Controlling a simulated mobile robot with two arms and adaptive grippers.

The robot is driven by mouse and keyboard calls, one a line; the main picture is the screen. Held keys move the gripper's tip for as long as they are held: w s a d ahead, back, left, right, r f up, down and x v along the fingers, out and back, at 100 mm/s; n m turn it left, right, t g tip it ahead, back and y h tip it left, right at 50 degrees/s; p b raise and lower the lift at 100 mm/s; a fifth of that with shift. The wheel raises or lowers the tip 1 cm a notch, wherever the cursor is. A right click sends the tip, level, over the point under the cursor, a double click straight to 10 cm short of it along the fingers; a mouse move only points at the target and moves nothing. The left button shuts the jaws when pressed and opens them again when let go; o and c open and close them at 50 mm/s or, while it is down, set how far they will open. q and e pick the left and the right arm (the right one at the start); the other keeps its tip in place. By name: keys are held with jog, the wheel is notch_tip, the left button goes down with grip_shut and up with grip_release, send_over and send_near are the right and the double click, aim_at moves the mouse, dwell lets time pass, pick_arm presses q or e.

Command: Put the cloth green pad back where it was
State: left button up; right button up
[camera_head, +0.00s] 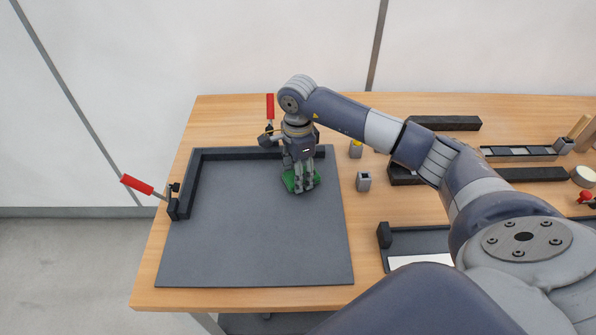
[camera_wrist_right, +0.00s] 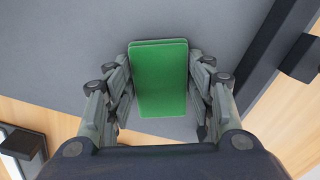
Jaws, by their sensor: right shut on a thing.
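The green cloth pad (camera_head: 289,181) is in the head view over the dark grey mat (camera_head: 240,230), near the mat's back right corner. My right gripper (camera_head: 304,188) points down and is shut on the pad. In the right wrist view the pad (camera_wrist_right: 160,78) shows as a green block between the two fingers of my right gripper (camera_wrist_right: 162,100). I cannot tell whether the pad touches the mat or hangs just above it. My left gripper is not in view.
Black rails edge the mat at the back and left (camera_head: 190,184). Red-handled clamps stand at the left (camera_head: 137,184) and back (camera_head: 270,106). Small grey blocks (camera_head: 363,182) lie right of the mat. Black trays and strips (camera_head: 530,174) fill the table's right side. The mat's front is clear.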

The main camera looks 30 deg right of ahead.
jog(key=shift+f, duration=0.25)
jog(key=o, duration=0.9)
jog(key=shift+r, duration=0.1)
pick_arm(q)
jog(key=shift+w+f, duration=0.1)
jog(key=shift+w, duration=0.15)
pick_arm(e)
jog(key=shift+o, duration=0.2)
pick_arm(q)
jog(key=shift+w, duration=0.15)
pick_arm(e)
jog(key=shift+r, duration=0.15)
jog(key=shift+w+r, duration=0.1)
jog(key=shift+r, duration=0.15)
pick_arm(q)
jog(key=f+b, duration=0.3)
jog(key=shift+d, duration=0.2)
pick_arm(e)
notch_tip(320, 180, up, 12)
jog(key=shift+f, duration=0.2)
